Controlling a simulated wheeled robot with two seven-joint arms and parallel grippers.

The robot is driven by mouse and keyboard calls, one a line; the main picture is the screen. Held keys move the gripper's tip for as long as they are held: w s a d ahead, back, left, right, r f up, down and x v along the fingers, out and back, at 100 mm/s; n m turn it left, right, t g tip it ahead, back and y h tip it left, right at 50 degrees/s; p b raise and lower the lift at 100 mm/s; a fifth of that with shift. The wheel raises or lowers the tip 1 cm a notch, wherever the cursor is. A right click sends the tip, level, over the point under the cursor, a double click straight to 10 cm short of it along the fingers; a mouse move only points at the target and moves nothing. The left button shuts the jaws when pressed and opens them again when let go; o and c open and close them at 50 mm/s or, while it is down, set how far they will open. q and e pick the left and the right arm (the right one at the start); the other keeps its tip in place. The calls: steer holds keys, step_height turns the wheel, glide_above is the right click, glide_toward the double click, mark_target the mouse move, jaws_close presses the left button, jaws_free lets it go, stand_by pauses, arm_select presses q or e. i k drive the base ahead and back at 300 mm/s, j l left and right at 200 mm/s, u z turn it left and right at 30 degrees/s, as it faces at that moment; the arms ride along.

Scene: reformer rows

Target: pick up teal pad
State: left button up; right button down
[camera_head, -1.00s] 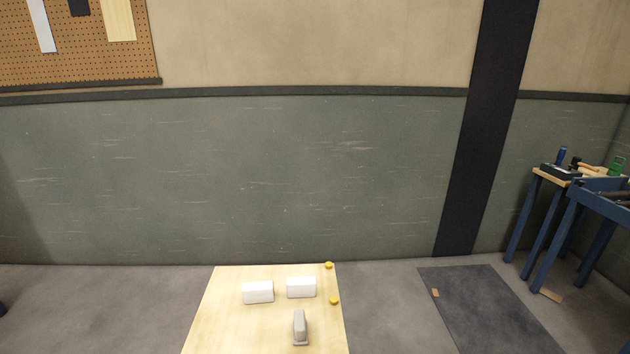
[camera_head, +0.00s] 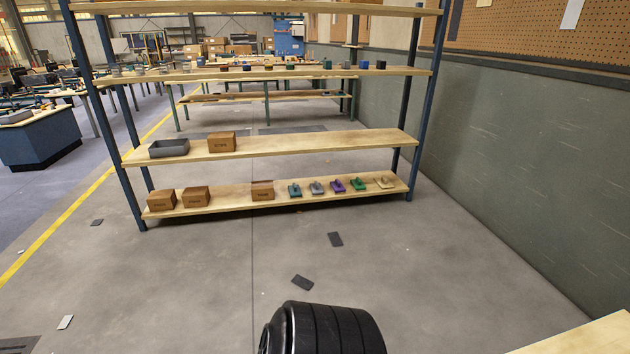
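A small dark teal pad (camera_head: 294,189) with a raised part on top sits on the bottom board of a blue-framed shelf rack. It is at the left end of a row of similar small pads, just right of a brown box. A grey-blue pad (camera_head: 316,187) is to its right, followed by a purple pad (camera_head: 337,185), a green pad (camera_head: 358,184) and a beige pad (camera_head: 384,182). The pads are small and far off, so their details are unclear. Neither of my grippers shows.
The shelf rack (camera_head: 270,144) also holds brown boxes (camera_head: 262,190) and a grey tray (camera_head: 169,148). Flat dark pieces (camera_head: 302,282) lie on the mostly clear floor before it. A wall (camera_head: 510,150) runs along the right. A pale tabletop (camera_head: 590,338) is at lower right.

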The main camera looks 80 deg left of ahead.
mark_target(294, 192)
steer(key=j+u, duration=0.15)
steer(key=u, duration=2.45)
steer(key=i+u, duration=0.15)
steer(key=i, duration=0.3)
steer(key=i+l+u, duration=0.1)
steer(key=i, duration=0.35)
steer(key=i+l+u, duration=0.15)
steer(key=i, duration=0.3)
steer(key=i+l+u, duration=0.1)
steer(key=i+l, duration=0.2)
steer(key=i, duration=0.15)
steer(key=i+l+u, duration=0.15)
steer(key=i, duration=0.3)
steer(key=i+l+z, duration=0.3)
steer(key=i, duration=1)
steer(key=i+l+z, duration=0.1)
steer(key=i+z, duration=0.25)
steer(key=i, duration=1)
